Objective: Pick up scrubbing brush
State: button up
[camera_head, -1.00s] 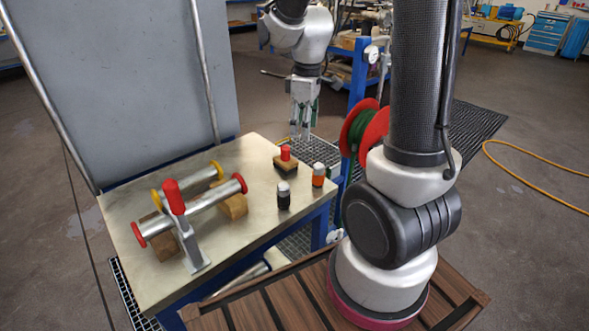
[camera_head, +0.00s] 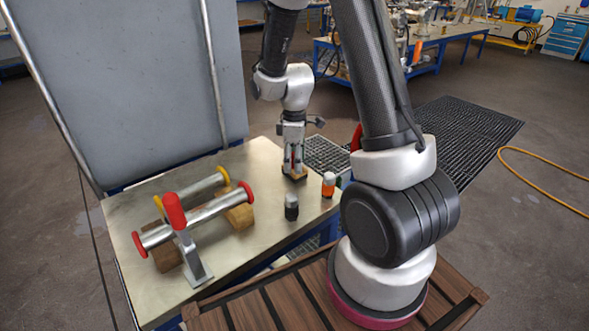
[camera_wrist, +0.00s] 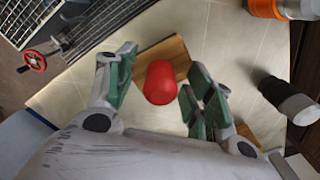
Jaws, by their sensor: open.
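The scrubbing brush has a red knob (camera_wrist: 160,84) on a brown wooden block (camera_wrist: 172,56), seen in the wrist view. In the head view the brush's block (camera_head: 298,176) stands on the metal table, and its knob is mostly hidden by my gripper. My gripper (camera_head: 293,168) points down over the brush. In the wrist view my gripper (camera_wrist: 158,88) is open, with green-padded fingers on either side of the red knob. I cannot tell whether a finger touches it.
A black-capped bottle (camera_head: 291,207) and an orange bottle (camera_head: 328,185) stand close by on the metal table (camera_head: 245,265). Flanged pipes (camera_head: 200,216) lie on wooden blocks at the left, beside a red-topped metal stand (camera_head: 185,240). A grey panel (camera_head: 120,80) rises behind.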

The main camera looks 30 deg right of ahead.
grip_shut()
jog(key=shift+r, duration=0.15)
notch_tip(320, 180, up, 10)
jog(key=shift+f, duration=0.1)
jog(key=c, duration=0.7)
grip_release()
jog(key=c, duration=0.3)
